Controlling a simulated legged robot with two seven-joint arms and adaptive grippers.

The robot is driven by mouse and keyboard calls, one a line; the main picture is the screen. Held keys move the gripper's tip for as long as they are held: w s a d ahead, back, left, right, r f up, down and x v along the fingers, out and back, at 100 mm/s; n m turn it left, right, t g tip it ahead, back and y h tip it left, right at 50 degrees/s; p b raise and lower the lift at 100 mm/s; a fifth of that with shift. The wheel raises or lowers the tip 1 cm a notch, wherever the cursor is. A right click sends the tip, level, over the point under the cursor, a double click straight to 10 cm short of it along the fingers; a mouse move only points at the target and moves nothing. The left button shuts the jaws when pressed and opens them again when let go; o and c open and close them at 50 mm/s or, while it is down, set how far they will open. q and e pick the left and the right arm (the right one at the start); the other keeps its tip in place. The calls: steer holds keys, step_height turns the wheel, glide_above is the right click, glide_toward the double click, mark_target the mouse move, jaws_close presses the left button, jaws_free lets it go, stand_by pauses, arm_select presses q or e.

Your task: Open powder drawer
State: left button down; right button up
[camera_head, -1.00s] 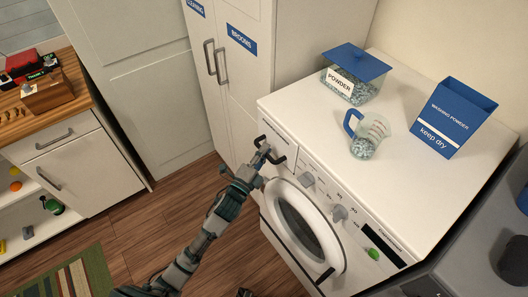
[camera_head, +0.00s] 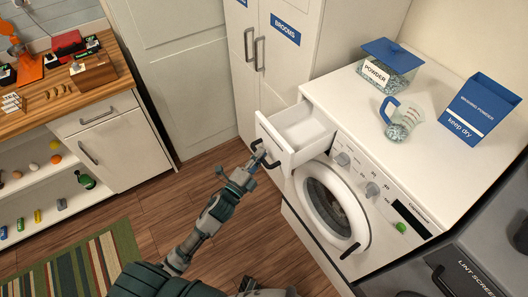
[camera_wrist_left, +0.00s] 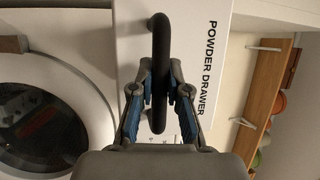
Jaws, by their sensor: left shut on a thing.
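The powder drawer (camera_head: 291,139) is at the upper left of the washing machine (camera_head: 350,130). It is pulled out, and its pale, empty-looking inside shows from above. Its black handle (camera_head: 268,163) is on the drawer front. My left gripper (camera_head: 264,159) is shut on the handle. In the left wrist view, the gripper (camera_wrist_left: 158,95) has its fingers on both sides of the black handle (camera_wrist_left: 160,60), beside the printed words POWDER DRAWER on the front (camera_wrist_left: 195,45). My right gripper is not in view.
A powder box (camera_head: 391,66), a measuring jug (camera_head: 402,118) and a washing powder carton (camera_head: 479,108) stand on the machine top. The round machine door (camera_head: 332,205) is below the drawer. A cupboard (camera_head: 272,50) stands behind. Wooden floor (camera_head: 180,205) is free to the left.

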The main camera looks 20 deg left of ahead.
arm_select(q)
steer(key=shift+s+a+f, duration=0.3)
steer(key=shift+s+a, duration=0.2)
steer(key=shift+s, duration=0.2)
steer(key=c, duration=1.2)
jaws_free()
steer(key=shift+w+d, duration=0.15)
steer(key=shift+o, duration=0.3)
steer(key=shift+d+r, duration=0.1)
steer(key=v, duration=1.2)
